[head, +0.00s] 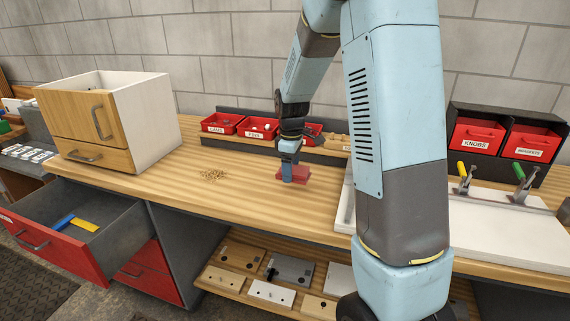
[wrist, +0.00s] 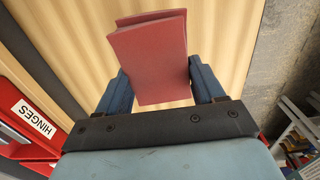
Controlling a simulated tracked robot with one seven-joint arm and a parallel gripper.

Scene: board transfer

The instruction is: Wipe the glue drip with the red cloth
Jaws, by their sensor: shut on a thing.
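The red cloth (head: 280,174) is a folded pad between the jaws of my gripper (head: 291,170), low over or on the wooden bench top; contact with the wood cannot be told. In the wrist view the red cloth (wrist: 148,60) sits between the two blue fingers of my gripper (wrist: 158,88), which are shut on it. I cannot see a glue drip in either view; it may be hidden under the cloth or behind my arm.
Red bins (head: 258,128) stand behind. A wooden cabinet (head: 88,150) stands at left, above an open drawer (head: 75,250). A white board with clamps (head: 500,215) is at right.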

